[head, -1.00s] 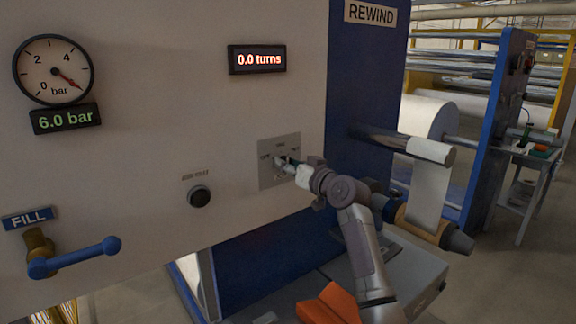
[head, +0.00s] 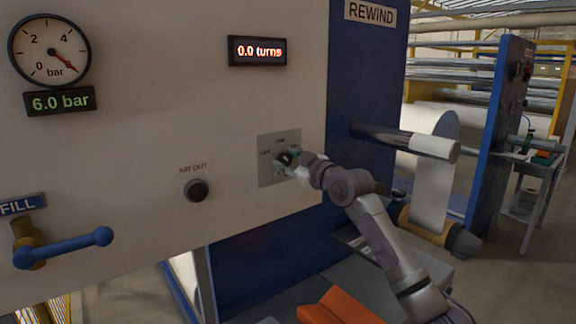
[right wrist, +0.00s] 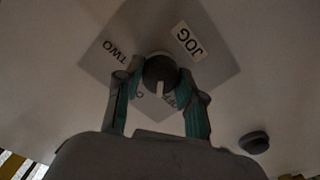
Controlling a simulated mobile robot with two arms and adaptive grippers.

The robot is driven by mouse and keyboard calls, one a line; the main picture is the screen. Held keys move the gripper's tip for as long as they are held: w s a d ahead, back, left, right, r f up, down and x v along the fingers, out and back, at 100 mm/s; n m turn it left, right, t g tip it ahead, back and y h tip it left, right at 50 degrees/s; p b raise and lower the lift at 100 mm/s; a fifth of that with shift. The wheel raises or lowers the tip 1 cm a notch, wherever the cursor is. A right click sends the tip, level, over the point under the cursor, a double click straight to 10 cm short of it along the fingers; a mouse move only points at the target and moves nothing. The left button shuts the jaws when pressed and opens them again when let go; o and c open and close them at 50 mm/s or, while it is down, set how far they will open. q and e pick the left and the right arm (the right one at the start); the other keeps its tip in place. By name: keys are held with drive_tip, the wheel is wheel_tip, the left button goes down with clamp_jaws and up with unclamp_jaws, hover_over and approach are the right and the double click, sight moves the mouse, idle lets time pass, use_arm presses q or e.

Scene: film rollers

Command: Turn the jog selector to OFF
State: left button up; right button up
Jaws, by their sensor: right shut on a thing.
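The jog selector (head: 284,158) is a dark round knob on a grey square plate (head: 268,174) on the pale machine panel. It also shows in the right wrist view as a dark knob (right wrist: 159,70) with a white pointer mark facing the bottom of the picture. My right gripper (right wrist: 160,80) is shut on the knob, with a green-padded finger at each side. My left gripper is not in view.
An AIR OUT button (head: 195,189) sits left of the plate. A blue FILL lever (head: 62,248), a pressure gauge (head: 49,50) reading about 6 bar and a 0.0 turns display (head: 257,51) share the panel. A roller shaft (head: 405,141) sticks out at right.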

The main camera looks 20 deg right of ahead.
drive_tip(key=shift+n, duration=1.6)
drive_tip(key=o, duration=1.1)
drive_tip(key=shift+o, duration=0.2)
drive_tip(key=shift+s, duration=0.1)
drive_tip(key=v, duration=1.1)
drive_tip(key=shift+s+d, duration=0.15)
drive_tip(key=shift+s, duration=0.25)
drive_tip(key=shift+f, duration=0.1)
